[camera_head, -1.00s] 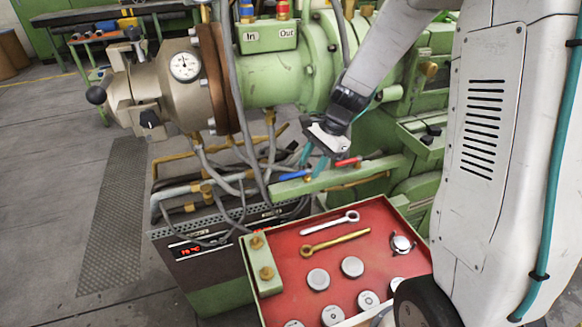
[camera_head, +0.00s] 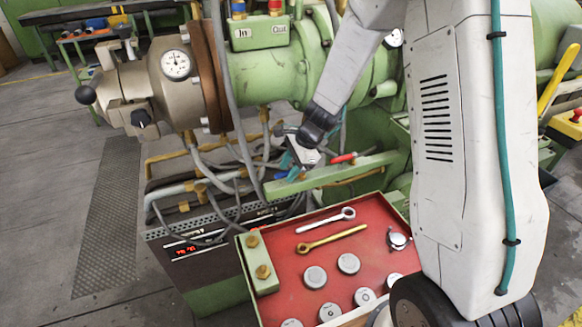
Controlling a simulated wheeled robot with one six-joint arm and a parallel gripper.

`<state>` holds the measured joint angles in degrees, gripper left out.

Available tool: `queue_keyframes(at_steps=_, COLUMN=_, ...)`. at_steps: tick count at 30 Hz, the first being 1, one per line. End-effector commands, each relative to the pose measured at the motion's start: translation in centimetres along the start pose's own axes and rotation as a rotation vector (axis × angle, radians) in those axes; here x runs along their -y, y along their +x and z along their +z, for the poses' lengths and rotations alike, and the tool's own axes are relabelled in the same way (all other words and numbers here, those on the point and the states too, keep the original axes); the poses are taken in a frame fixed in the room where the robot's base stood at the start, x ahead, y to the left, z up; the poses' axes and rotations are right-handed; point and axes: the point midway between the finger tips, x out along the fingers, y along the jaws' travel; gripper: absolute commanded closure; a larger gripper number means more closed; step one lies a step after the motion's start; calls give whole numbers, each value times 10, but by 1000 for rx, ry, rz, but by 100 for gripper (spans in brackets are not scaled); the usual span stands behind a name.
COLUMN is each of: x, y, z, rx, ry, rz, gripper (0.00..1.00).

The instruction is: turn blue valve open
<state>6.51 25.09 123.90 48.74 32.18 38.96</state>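The blue valve handle (camera_head: 292,174) sits on the green bar (camera_head: 325,177) in front of the extruder, mostly hidden by my gripper. My gripper (camera_head: 291,165) is at the blue handle, its teal fingers pointing down and left over it. I cannot tell whether the fingers touch or grip the handle. The red valve handle (camera_head: 343,158) is on the same bar just to the right, apart from the fingers.
A red tray (camera_head: 290,285) with two wrenches and several round metal parts lies below the bar. Grey hoses (camera_head: 215,178) hang left of it, above a control box with a red display (camera_head: 190,250). The floor at left is clear.

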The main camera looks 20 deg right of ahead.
Motion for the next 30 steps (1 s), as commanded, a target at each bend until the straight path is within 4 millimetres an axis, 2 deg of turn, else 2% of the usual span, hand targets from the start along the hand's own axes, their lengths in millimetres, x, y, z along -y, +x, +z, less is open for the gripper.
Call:
queue_keyframes(at_steps=4, x=0, y=-1, z=-1, rx=0, ry=1, rz=-1, gripper=63)
queue_keyframes(at_steps=8, x=0, y=-1, z=-1, rx=0, ry=1, rz=-1, gripper=99)
queue_keyframes(at_steps=20, x=-1, y=-2, z=-3, rx=6, ry=-31, rz=12, gripper=100)
queue_keyframes(at_steps=30, x=-10, y=-5, z=-4, rx=50, ry=-234, rz=96, gripper=100)
